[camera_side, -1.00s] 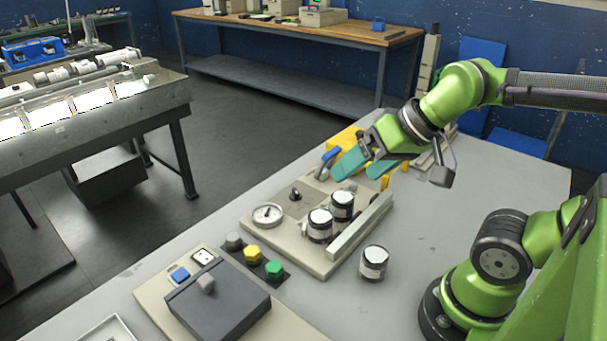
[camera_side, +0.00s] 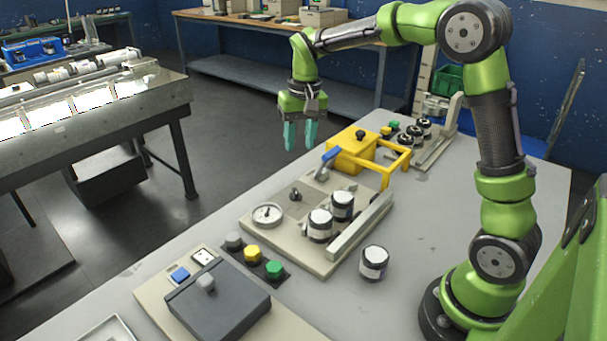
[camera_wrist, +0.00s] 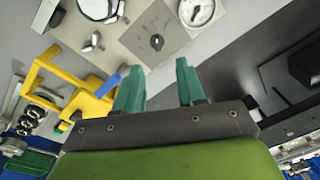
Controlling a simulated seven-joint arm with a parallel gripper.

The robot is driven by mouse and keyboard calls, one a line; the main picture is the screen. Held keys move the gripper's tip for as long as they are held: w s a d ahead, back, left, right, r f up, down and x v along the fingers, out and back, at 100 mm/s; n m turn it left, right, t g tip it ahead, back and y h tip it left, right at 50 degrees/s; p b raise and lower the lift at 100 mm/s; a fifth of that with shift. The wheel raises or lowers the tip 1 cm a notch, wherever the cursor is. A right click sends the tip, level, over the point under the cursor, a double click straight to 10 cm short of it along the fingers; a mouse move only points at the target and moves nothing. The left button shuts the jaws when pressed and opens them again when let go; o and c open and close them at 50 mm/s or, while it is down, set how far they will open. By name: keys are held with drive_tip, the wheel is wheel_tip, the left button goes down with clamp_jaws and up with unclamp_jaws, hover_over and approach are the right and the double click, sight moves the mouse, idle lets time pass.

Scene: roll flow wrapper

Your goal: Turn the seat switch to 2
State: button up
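A small black rotary knob (camera_side: 295,195), which looks like the seat switch, stands on a grey square on the beige panel (camera_side: 315,265). The knob also shows in the wrist view (camera_wrist: 156,42), ahead of the fingers. Its markings are too small to read. My gripper (camera_side: 300,146) points down with its teal fingers apart and empty. It is in the air well above the knob's level, near the panel's far end. The open fingers also show in the wrist view (camera_wrist: 160,75), with nothing between them.
A round dial (camera_side: 267,214) is beside the knob, and two jars (camera_side: 320,226) stand on the panel. A blue-handled lever (camera_side: 328,160) and a yellow frame (camera_side: 350,150) lie at its far end. A loose jar (camera_side: 374,262) stands on the bare grey table to the right.

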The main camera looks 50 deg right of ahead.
sight(295, 191)
drive_tip(key=shift+m+g, duration=0.5)
drive_tip(key=w+f, duration=0.1)
drive_tip(key=f, duration=0.4)
drive_tip(key=w+d+f, duration=0.1)
drive_tip(key=f, duration=0.4)
drive_tip(key=w+f, duration=0.1)
drive_tip(key=f, duration=0.5)
drive_tip(key=shift+d, duration=0.35)
drive_tip(key=shift+r, duration=0.1)
clamp_jaws()
